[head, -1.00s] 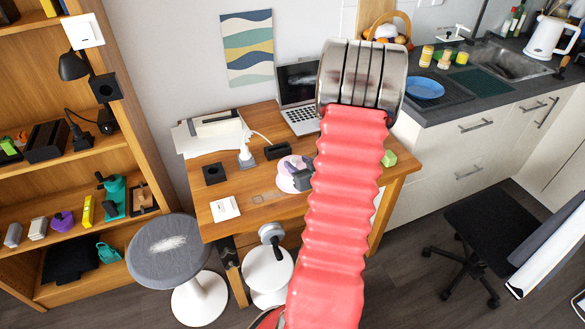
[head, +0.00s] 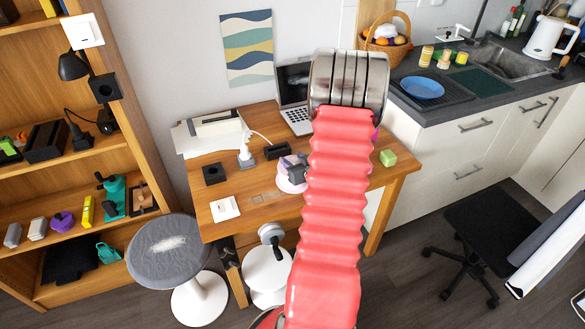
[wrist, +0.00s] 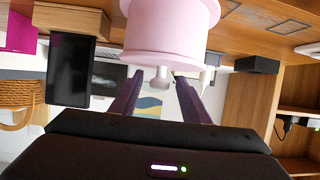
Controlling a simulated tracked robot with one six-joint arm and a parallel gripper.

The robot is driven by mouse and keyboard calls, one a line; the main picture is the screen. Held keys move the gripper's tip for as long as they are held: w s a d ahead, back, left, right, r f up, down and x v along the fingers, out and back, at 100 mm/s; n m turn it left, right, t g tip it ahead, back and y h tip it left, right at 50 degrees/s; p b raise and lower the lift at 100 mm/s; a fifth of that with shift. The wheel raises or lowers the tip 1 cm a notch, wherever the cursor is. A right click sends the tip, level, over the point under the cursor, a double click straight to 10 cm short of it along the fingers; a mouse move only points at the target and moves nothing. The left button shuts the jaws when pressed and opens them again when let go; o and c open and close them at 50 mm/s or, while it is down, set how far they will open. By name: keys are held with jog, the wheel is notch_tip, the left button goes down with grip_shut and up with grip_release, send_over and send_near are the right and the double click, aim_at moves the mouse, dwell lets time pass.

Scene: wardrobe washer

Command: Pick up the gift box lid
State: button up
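A round pale pink object, which looks like the gift box with its lid (wrist: 165,40), stands on the wooden desk (head: 240,180). It fills the top middle of the wrist view, where the scene is upside down. A small pale knob (wrist: 160,78) sticks out from it. My gripper (wrist: 158,82) is open, with its two dark fingers apart on either side of the knob. I cannot tell whether either finger touches it. In the head view my dark gripper (head: 298,174) is at the pink object (head: 290,186), and my red arm hides part of it.
A laptop (head: 297,118), a small black box (head: 213,173) and a green cube (head: 388,158) are on the desk. A dark box (wrist: 72,70) is near my gripper in the wrist view. A grey stool (head: 172,255) stands in front. The desk's front left is mostly clear.

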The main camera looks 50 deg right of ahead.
aim_at(293, 159)
grip_shut()
dwell(0.3)
jog(key=shift+r, duration=0.1)
jog(key=shift+r, duration=4.9)
